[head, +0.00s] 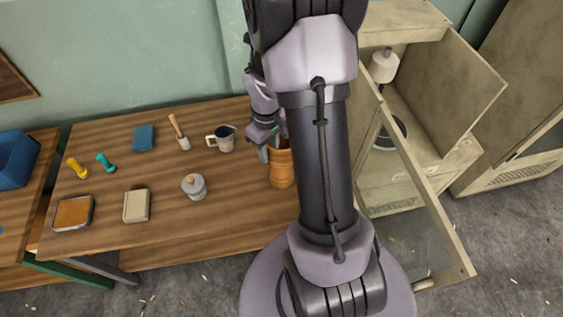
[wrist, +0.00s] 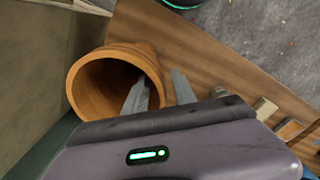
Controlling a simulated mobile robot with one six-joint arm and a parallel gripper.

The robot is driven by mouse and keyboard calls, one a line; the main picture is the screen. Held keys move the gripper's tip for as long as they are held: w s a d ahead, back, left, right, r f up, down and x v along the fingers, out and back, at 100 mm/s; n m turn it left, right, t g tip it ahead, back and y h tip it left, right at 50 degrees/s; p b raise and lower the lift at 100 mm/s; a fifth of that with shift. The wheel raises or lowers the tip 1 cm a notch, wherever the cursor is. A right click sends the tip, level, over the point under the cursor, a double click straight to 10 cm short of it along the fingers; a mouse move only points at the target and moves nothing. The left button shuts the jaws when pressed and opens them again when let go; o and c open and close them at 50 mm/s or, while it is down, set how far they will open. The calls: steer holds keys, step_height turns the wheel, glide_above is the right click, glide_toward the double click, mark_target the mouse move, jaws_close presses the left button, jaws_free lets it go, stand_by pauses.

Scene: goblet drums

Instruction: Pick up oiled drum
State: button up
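The oiled drum (head: 282,172) is an orange-brown wooden vessel standing on the right side of the wooden table, partly hidden behind my arm in the head view. In the wrist view the drum (wrist: 150,58) shows its round open mouth and hollow inside. My gripper (wrist: 160,84) is at its rim, with one finger inside the mouth and the other outside the wall. The fingers are apart with the wall between them, and a gap seems to show beside the wall. In the head view my gripper (head: 268,147) is at the drum's top left.
The table (head: 110,235) also holds a lidded jar (head: 194,187), a dark mug (head: 225,138), a brush (head: 180,134), a beige box (head: 137,206) and a framed tray (head: 73,213). An open cabinet (head: 440,130) with a glass door (head: 455,240) stands at the right.

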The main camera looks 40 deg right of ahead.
steer(key=shift+r, duration=0.15)
steer(key=shift+c, duration=0.6)
jaws_close()
stand_by(0.6)
